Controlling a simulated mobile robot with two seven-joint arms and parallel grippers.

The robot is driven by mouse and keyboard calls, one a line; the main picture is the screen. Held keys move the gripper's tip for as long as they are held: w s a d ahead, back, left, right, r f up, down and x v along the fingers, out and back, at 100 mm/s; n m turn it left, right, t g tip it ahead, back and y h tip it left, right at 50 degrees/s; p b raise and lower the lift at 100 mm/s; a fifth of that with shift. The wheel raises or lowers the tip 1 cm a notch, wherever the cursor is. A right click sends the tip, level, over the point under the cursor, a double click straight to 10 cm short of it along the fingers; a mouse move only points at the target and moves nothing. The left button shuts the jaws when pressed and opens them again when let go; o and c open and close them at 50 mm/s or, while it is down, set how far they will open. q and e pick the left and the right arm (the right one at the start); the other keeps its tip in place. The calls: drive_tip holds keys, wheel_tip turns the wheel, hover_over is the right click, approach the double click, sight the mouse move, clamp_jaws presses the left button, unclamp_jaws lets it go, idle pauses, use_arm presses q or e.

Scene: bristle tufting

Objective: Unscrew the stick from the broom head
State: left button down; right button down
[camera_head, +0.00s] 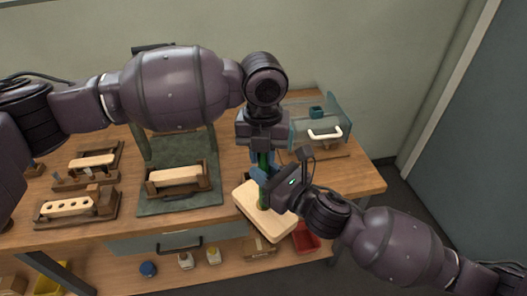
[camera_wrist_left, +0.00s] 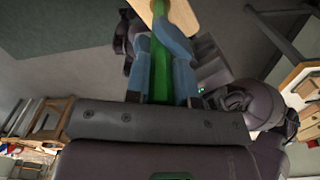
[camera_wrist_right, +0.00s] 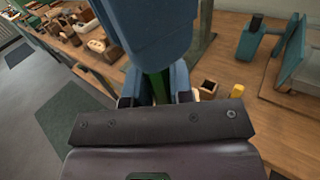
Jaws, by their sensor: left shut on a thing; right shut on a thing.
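A green stick (camera_head: 263,161) stands roughly upright on the pale wooden broom head (camera_head: 254,222), which appears at the table's front edge in the head view. My left gripper (camera_head: 262,168) points down from above, with its blue fingers shut on the stick. My right gripper (camera_head: 267,188) comes in from the lower right, shut on the stick lower down, just above the broom head. The left wrist view shows the stick (camera_wrist_left: 160,72) between blue fingers and part of the broom head (camera_wrist_left: 178,13) beyond. In the right wrist view, the stick (camera_wrist_right: 156,88) is mostly hidden by large blue fingers. The joint is hidden.
The wooden workbench (camera_head: 225,200) holds a green press-like stand (camera_head: 180,205) with a wooden block and several brown fixtures (camera_head: 78,208) to the left. A clear-sided box (camera_head: 325,130) stands behind right. A red bin (camera_head: 305,238) sits on the lower shelf.

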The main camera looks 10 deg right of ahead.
use_arm(q)
drive_tip(key=n, duration=0.3)
drive_tip(key=shift+s+d+r+n, duration=0.1)
drive_tip(key=shift+s+d+n, duration=0.15)
drive_tip(key=shift+d+n, duration=0.15)
idle(0.7)
drive_tip(key=c, duration=1.1)
unclamp_jaws()
drive_tip(key=shift+o, duration=0.7)
drive_tip(key=shift+w+a, duration=0.1)
drive_tip(key=shift+a, duration=0.1)
